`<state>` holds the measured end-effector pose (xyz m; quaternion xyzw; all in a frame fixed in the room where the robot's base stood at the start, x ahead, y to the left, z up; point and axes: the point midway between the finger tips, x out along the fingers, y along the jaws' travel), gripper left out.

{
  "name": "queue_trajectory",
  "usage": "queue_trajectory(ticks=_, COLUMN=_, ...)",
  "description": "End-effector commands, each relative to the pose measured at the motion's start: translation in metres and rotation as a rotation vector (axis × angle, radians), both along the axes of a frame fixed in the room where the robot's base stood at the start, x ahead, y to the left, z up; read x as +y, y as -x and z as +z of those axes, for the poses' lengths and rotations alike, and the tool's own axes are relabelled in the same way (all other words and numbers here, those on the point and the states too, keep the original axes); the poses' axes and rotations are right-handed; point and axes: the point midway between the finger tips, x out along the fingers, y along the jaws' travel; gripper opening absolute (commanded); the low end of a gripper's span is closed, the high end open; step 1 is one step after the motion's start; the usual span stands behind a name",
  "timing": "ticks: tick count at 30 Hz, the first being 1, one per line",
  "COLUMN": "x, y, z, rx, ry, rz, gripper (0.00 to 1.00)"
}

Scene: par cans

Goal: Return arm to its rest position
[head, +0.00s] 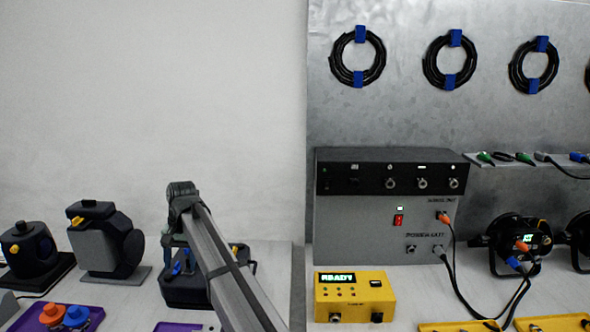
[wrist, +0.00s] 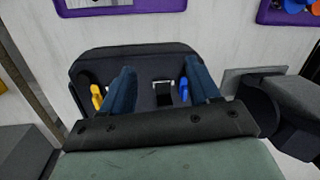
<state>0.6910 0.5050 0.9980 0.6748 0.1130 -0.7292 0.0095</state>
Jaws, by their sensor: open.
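My gripper (wrist: 161,78) shows in the wrist view as two dark blue fingers spread apart with nothing held between them. It is over a black fixture (wrist: 135,55) with a yellow part (wrist: 97,97) at the left and a blue part (wrist: 184,92) at the right. In the head view my arm reaches from the bottom up to the left and bends down at its end. The gripper hangs in front of or above the black fixture (head: 190,293) and partly hides it. I cannot tell whether the fingers touch it.
Two dark fixtures (head: 108,245) (head: 30,250) stand at the left. A purple tray (head: 88,323) holds orange and blue connectors. A yellow tester box (head: 354,296) reading READY, a grey power unit (head: 390,215) and cabled lights (head: 520,240) stand at the right. The wall above the arm is clear.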

Motion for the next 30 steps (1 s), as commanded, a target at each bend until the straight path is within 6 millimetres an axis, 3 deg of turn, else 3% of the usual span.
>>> queue_trajectory(ticks=1, x=-0.015, y=0.042, z=-0.019, rx=0.017, ry=-0.031, rz=0.033, gripper=0.61)
queue_trajectory(ticks=3, x=-0.024, y=0.081, z=-0.037, rx=0.038, ry=-0.077, rz=0.078, gripper=0.61)
queue_trajectory(ticks=12, x=-0.074, y=0.24, z=-0.112, rx=0.118, ry=-0.236, rz=0.239, gripper=0.61)
queue_trajectory(ticks=15, x=-0.091, y=0.272, z=-0.144, rx=0.136, ry=-0.233, rz=0.265, gripper=0.61)
queue_trajectory(ticks=20, x=-0.109, y=0.284, z=-0.192, rx=0.144, ry=-0.149, rz=0.271, gripper=0.61)
queue_trajectory(ticks=30, x=-0.151, y=0.276, z=-0.291, rx=0.13, ry=0.127, rz=0.267, gripper=0.61)
